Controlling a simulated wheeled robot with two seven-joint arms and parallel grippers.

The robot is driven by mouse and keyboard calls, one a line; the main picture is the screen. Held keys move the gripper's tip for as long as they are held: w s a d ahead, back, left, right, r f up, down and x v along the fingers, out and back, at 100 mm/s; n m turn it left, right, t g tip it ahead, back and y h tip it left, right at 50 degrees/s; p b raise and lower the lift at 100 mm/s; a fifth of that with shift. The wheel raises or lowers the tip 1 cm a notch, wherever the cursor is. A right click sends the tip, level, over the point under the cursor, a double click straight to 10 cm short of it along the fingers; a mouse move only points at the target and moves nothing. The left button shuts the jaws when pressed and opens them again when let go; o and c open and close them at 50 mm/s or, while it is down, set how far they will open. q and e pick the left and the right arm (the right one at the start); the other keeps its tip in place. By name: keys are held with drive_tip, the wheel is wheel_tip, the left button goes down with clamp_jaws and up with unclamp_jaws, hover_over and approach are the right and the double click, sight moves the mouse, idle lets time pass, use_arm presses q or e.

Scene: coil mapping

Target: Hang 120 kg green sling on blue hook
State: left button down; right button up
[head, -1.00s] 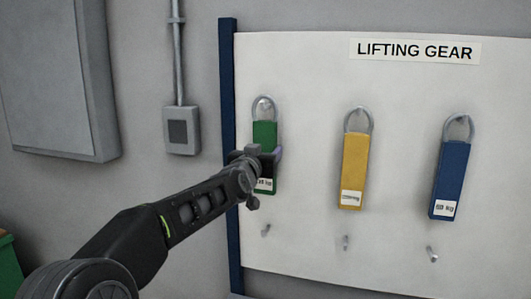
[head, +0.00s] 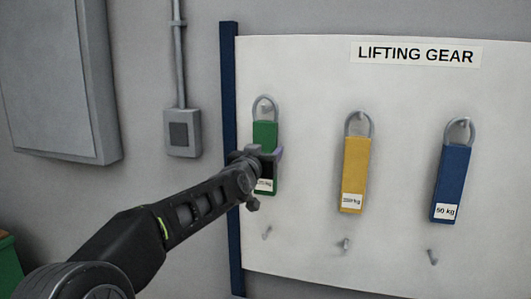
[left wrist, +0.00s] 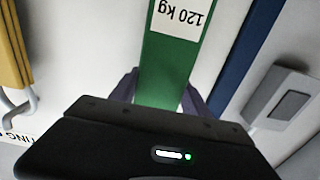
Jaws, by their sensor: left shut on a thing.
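The green sling (head: 264,134) hangs upright at the left of the white board, its grey loop around an upper hook (head: 265,109). My left gripper (head: 264,161) is shut on the sling's body, with a finger on either side. In the left wrist view the gripper (left wrist: 165,95) holds the green sling (left wrist: 172,70), whose label reads 120 kg upside down. I see no hook that is clearly blue; a bare grey lower hook (head: 266,233) is below the green sling. My right gripper is not in view.
A yellow sling (head: 355,165) and a blue sling (head: 452,170) hang to the right on the white board (head: 400,105). Bare hooks sit below them, one under the yellow (head: 344,244) and one under the blue (head: 432,257). A blue post (head: 229,90) edges the board.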

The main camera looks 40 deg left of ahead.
use_arm(q)
drive_tip(key=shift+b+v, duration=0.45)
drive_tip(key=shift+v, duration=1.2)
drive_tip(key=shift+s, duration=0.2)
drive_tip(key=shift+s+d, duration=0.25)
drive_tip(key=shift+s, duration=0.2)
